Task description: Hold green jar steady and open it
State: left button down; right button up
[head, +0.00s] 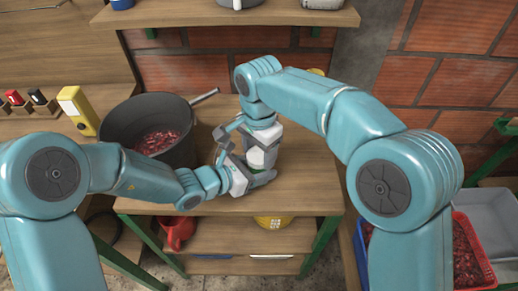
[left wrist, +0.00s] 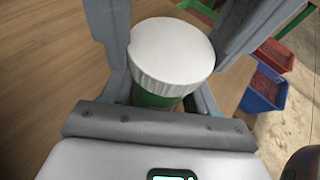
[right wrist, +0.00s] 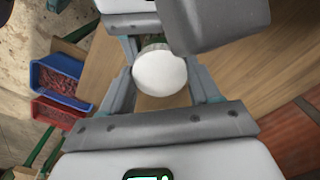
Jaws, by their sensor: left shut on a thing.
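The green jar (left wrist: 155,99) with its ribbed white lid (left wrist: 172,48) sits between the fingers of my left gripper (head: 258,178), which is shut on the jar body. The jar stands over the wooden worktop and is mostly hidden by the grippers in the head view. My right gripper (head: 262,150) comes down from above at the jar. In the right wrist view the round white lid (right wrist: 160,73) shows between its finger links. A grey block in front hides part of the fingers, so I cannot tell whether they touch the lid.
A dark pot (head: 150,125) with red contents stands on the worktop (head: 310,180) left of the grippers. A yellow device (head: 78,110) is further left. A red jug (head: 178,232) and a yellow tin (head: 272,222) are on the shelf below. Red and grey crates (head: 482,235) stand at right.

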jog(key=shift+c, duration=0.5)
jog(key=n, duration=0.5)
jog(key=shift+n, duration=0.4)
jog(key=n, duration=0.4)
jog(key=o, duration=1.1)
jog(key=shift+o, duration=0.2)
jog(key=shift+a, duration=0.15)
jog(key=shift+r, duration=0.1)
